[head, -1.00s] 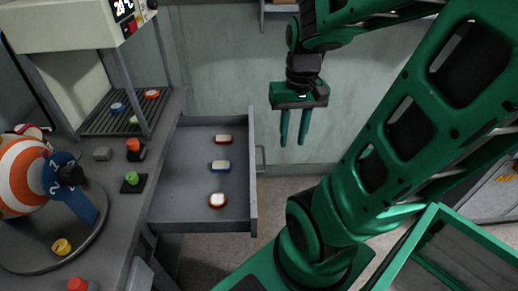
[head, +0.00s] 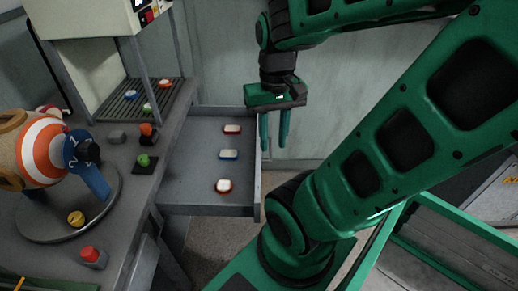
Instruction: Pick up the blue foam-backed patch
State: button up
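The blue foam-backed patch (head: 228,155) lies in the open drawer (head: 185,190), a small blue-edged piece with a pale top.
A counter (head: 120,190) on the left holds red and green buttons and a striped orange ball (head: 45,150) on a round stand. A rack (head: 150,100) with small coloured patches stands behind. The drawer's front panel (head: 258,165) rises between gripper and patches. A green-rimmed bin (head: 400,240) is at lower right.

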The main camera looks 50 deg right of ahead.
aim_at(224, 154)
jog(key=k, duration=1.45)
jog(key=z, duration=0.6)
jog(key=i, duration=1)
